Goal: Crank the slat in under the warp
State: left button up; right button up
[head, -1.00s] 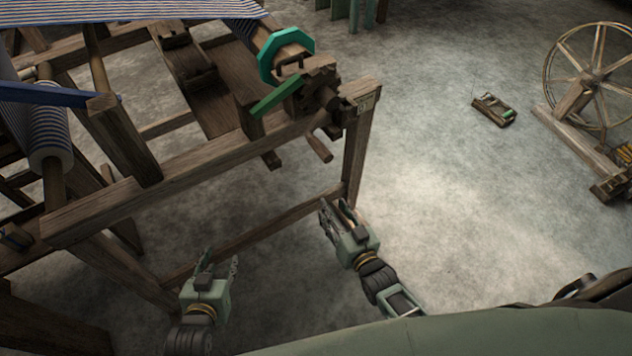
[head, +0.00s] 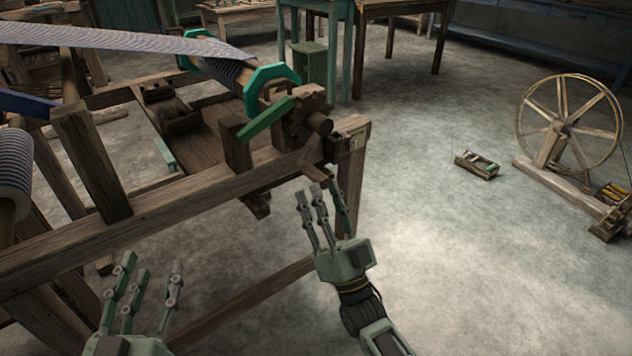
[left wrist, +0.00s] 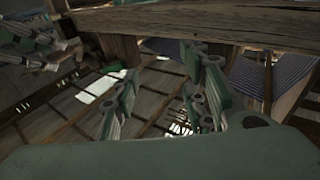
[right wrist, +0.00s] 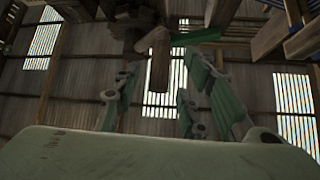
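The striped warp (head: 120,39) runs to a roller with green octagonal flanges (head: 272,84) on the loom. A toothed wooden wheel (head: 306,115) and a green lever (head: 265,120) sit at the roller's near end. The wooden crank handle (head: 314,172) hangs below the wheel. My right gripper (head: 318,205) is open just below the handle; in the right wrist view the handle (right wrist: 158,66) shows beyond and between its spread fingers. Contact cannot be told. My left gripper (head: 145,285) is open and empty below the loom's front beam. I cannot make out the slat.
The loom's front beam (head: 175,208) and corner post (head: 350,195) stand close to my grippers. A spinning wheel (head: 568,130) and a small wooden box (head: 477,165) are on the floor to the right. The floor between is clear.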

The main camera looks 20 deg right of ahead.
aim_at(316, 178)
jog(key=shift+x, duration=2.1)
jog(key=shift+c, duration=0.6)
grip_shut()
jog(key=shift+f, duration=0.1)
